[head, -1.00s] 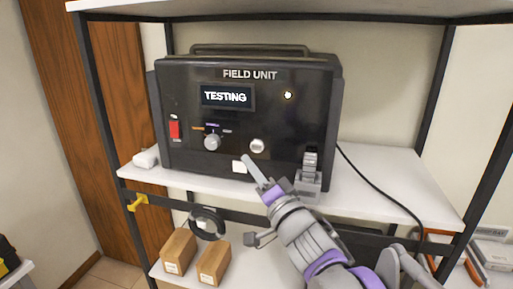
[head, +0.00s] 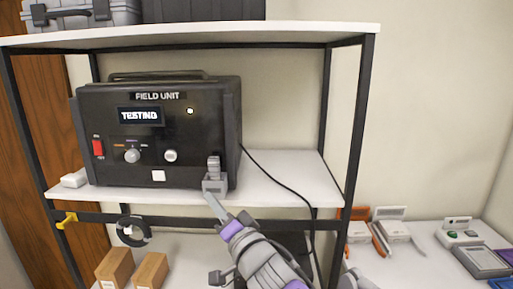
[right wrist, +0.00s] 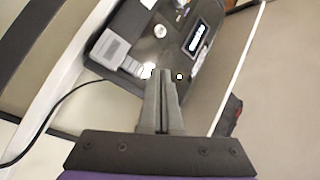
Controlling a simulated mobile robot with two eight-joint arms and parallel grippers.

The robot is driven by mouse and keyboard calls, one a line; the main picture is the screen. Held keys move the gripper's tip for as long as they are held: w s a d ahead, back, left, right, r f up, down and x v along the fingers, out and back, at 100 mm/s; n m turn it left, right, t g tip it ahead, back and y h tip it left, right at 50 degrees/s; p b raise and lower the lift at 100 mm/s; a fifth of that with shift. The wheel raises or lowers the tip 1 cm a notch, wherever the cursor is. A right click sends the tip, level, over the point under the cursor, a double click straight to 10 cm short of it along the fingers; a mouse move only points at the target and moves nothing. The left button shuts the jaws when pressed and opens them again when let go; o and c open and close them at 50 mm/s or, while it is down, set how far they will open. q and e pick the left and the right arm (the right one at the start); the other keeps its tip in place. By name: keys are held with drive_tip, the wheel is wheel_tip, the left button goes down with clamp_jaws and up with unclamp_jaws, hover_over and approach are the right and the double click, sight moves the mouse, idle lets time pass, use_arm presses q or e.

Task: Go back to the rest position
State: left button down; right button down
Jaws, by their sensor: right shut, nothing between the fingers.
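My right gripper (head: 214,203) is in front of the shelf, just below the lower right corner of the black field unit (head: 205,120). Its fingers (right wrist: 164,82) are together and empty in the right wrist view. The unit stands on the white middle shelf, and its screen (head: 141,116) reads TESTING. A red switch (head: 98,148), a grey knob (head: 132,156) and a round button (head: 170,156) are on its front. A grey holder (head: 214,178) sits at its right front corner. My left gripper is not in view.
Two cardboard boxes (head: 151,270) and a black ring (head: 133,232) are below the shelf. A black cable (head: 290,189) hangs to the right of the unit. A white table (head: 428,262) with several devices stands at the right.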

drive_tip(key=s+d+f+g+h, duration=0.35)
drive_tip(key=d+f+h, duration=0.55)
drive_tip(key=d+f, duration=0.8)
drive_tip(key=s+d+f+n+g+h, duration=0.1)
drive_tip(key=s+d+f+n+g, duration=0.1)
drive_tip(key=s+f, duration=0.7)
drive_tip(key=s+d+f+n+g+h, duration=0.1)
drive_tip(key=s+d+f+g, duration=0.4)
drive_tip(key=s+f, duration=0.5)
drive_tip(key=shift+s+d+n, duration=0.4)
drive_tip(key=shift+s+d, duration=0.45)
drive_tip(key=shift+d, duration=0.2)
